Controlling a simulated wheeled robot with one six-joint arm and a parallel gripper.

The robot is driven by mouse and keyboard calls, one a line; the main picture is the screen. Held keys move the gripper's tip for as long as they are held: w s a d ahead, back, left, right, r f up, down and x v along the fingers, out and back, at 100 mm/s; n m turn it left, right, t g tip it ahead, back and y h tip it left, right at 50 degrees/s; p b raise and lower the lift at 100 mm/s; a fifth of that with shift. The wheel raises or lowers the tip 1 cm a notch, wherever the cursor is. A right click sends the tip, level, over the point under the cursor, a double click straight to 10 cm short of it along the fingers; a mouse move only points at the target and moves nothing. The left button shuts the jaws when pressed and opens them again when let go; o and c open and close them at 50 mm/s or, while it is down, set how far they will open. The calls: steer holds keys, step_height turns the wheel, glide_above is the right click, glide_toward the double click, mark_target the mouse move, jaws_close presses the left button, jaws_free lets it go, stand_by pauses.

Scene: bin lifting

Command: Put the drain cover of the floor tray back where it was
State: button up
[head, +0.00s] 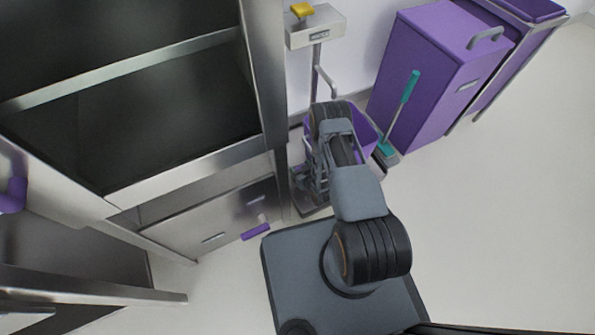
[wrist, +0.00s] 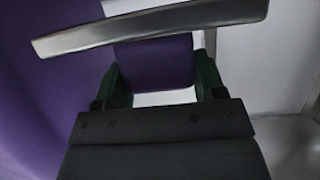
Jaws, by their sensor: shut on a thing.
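In the wrist view, my gripper (wrist: 163,78) has its two dark green fingers on either side of a purple block-like piece (wrist: 153,62). The fingers are shut on this piece. A pale grey metal bar (wrist: 150,27) crosses above the fingertips and hides the far end of the piece. I cannot tell whether the piece and the bar are joined. In the head view, my arm hides my gripper, which is near a purple bin (head: 365,128). I cannot make out a drain cover or a floor tray for certain in either view.
A stand with a yellow item (head: 301,10) on top rises behind the bin. A teal-handled tool (head: 404,98) leans beside it. A tall purple container (head: 440,65) stands to the right. A steel cabinet (head: 160,130) with open shelves is at left. The floor (head: 490,220) at right is clear.

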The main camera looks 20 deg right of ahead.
steer(key=w+f+b, duration=0.1)
steer(key=w+f, duration=0.1)
steer(key=f, duration=0.1)
steer(key=w+f+b, duration=0.2)
steer(key=f, duration=0.1)
steer(key=w+f+b, duration=0.2)
steer(key=f, duration=0.1)
steer(key=shift+w+d+f, duration=0.1)
steer(key=shift+w+f, duration=0.15)
steer(key=shift+f, duration=0.25)
steer(key=shift+f, duration=0.35)
steer(key=o, duration=1.2)
steer(key=shift+s+f+b, duration=0.1)
steer(key=shift+f+b, duration=0.05)
steer(key=shift+b, duration=0.2)
